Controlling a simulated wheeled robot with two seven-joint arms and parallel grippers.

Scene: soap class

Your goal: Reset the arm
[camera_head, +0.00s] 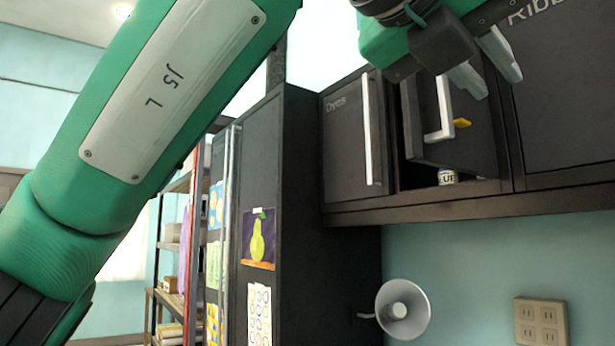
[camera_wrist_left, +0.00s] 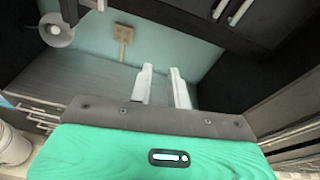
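My left arm crosses the head view from the lower left to the top. My left gripper (camera_head: 494,84) hangs at the upper right, in front of the dark wall cabinets. Its two pale fingers are apart with nothing between them. In the left wrist view the same gripper (camera_wrist_left: 161,69) shows open and empty, with the teal wall and a dark counter behind it. My right gripper is in neither view.
A cabinet door (camera_head: 466,150) with a white handle stands ajar near my left gripper. A small labelled container (camera_head: 447,177) shows inside. A white horn-shaped object (camera_head: 403,309) and an outlet plate (camera_head: 541,322) are on the wall below. A tall dark cabinet (camera_head: 300,200) stands left.

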